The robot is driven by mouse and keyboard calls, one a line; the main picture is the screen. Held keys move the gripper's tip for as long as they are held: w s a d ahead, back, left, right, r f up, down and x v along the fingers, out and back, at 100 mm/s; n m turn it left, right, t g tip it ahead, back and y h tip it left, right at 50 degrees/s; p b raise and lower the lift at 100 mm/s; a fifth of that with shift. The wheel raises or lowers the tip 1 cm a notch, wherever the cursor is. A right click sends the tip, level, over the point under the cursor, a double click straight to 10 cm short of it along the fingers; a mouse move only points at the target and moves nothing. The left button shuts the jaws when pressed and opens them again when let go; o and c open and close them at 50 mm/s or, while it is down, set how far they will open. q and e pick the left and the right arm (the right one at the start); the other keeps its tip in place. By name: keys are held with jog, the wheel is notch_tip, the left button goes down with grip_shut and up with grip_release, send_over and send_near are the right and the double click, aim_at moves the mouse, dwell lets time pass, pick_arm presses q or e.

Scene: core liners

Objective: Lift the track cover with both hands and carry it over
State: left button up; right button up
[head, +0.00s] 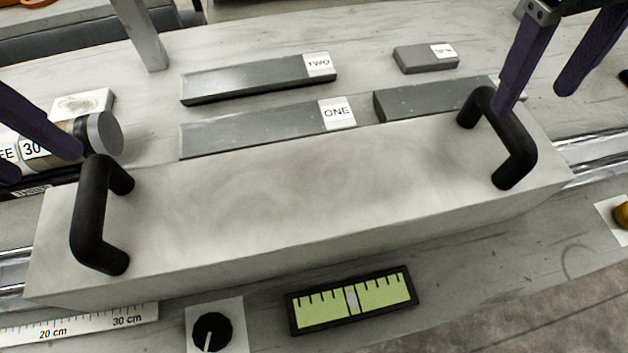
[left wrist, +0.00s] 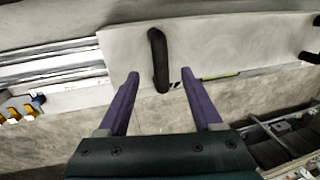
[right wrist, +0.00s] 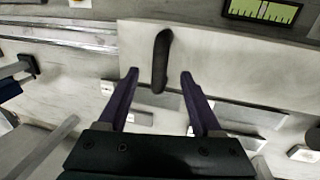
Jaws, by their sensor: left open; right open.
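The track cover (head: 300,205) is a long pale grey box lying across the silver rails on the bench. It has a black handle at each end, a left handle (head: 95,215) and a right handle (head: 500,135). My left gripper (head: 45,150) is open, left of and apart from the left handle. In the left wrist view that handle (left wrist: 159,60) shows ahead, between the lines of the open fingers (left wrist: 158,80). My right gripper (head: 540,90) is open beside the right handle. In the right wrist view the handle (right wrist: 161,60) stands between its fingers (right wrist: 158,78).
Grey bars labelled TWO (head: 250,80) and ONE (head: 255,128) lie behind the cover. A cylinder (head: 100,135) lies near the left gripper. A green gauge (head: 350,300), a dial (head: 212,332) and a ruler (head: 80,322) lie in front. Rail (head: 600,155) continues at right.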

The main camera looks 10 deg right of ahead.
aim_at(83, 185)
pick_arm(q)
jog(key=f, duration=0.2)
jog(key=d+f, duration=0.1)
jog(key=f, duration=0.5)
jog(key=shift+d, duration=0.35)
pick_arm(e)
jog(key=f, duration=0.2)
jog(key=d+f, duration=0.1)
jog(key=f, duration=0.5)
jog(key=shift+d, duration=0.25)
pick_arm(q)
jog(key=shift+c, duration=0.4)
pick_arm(e)
jog(key=shift+c, duration=0.3)
pick_arm(q)
jog(key=shift+r, duration=0.1)
grip_shut()
pick_arm(e)
jog(key=shift+r, duration=0.1)
grip_shut()
pick_arm(q)
jog(key=shift+w, duration=0.1)
